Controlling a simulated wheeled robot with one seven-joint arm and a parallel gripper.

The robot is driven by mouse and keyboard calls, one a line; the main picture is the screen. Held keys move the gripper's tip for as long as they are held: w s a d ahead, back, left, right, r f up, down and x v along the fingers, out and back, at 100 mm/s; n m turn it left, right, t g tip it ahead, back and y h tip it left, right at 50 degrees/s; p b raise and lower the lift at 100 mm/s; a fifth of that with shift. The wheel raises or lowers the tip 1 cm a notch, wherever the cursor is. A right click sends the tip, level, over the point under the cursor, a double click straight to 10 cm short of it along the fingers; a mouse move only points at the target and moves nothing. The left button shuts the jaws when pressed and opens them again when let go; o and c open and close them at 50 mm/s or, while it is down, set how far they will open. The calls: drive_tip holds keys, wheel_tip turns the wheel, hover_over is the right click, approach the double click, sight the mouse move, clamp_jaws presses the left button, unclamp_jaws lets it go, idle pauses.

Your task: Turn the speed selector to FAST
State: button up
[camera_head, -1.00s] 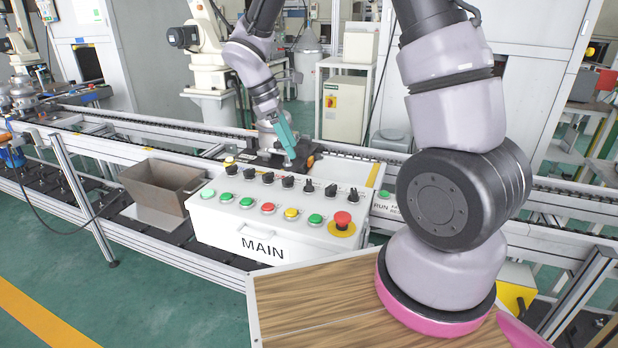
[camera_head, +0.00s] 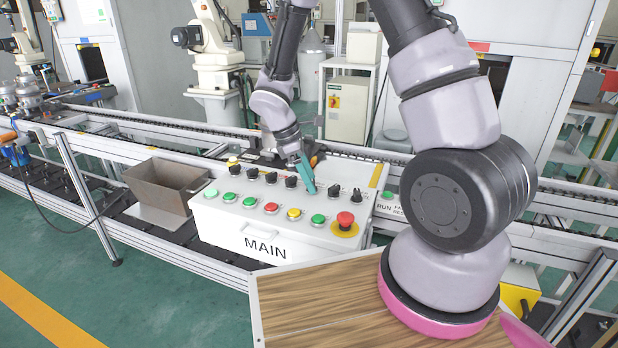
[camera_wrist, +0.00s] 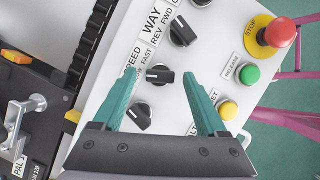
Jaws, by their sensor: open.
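The speed selector (camera_wrist: 160,76) is a black knob on the white panel, beside a label reading SPEED with FAST on its upper end in the wrist view. Its white mark is at its left end, facing the label; I cannot tell which position it is set to. My gripper (camera_wrist: 159,75) has teal fingers, open, one on each side of this knob with gaps visible. In the head view my gripper (camera_head: 310,190) is over the back row of knobs on the MAIN control box (camera_head: 215,232) and hides the speed selector.
Beside it are the WAY knob (camera_wrist: 182,32) and another black knob (camera_wrist: 140,115) close to the left finger. A red stop button (camera_head: 345,219) and several coloured buttons line the front. A brown bin (camera_head: 167,186) stands left of the box. The conveyor runs behind.

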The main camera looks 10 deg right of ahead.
clamp_jaws()
drive_tip(key=shift+m, duration=0.3)
drive_tip(key=m, duration=0.1)
drive_tip(key=m+g, duration=0.1)
drive_tip(key=m, duration=0.1)
drive_tip(key=shift+w+m+g+y, duration=0.15)
drive_tip(key=shift+m+g+y, duration=0.15)
drive_tip(key=shift+w+d+m+g+y, duration=0.1)
drive_tip(key=shift+m+g+y, duration=0.2)
drive_tip(key=shift+m, duration=0.8)
drive_tip(key=shift+d+m+g+y, duration=0.1)
drive_tip(key=shift+m+g+y, duration=0.15)
drive_tip(key=shift+m, duration=0.85)
unclamp_jaws()
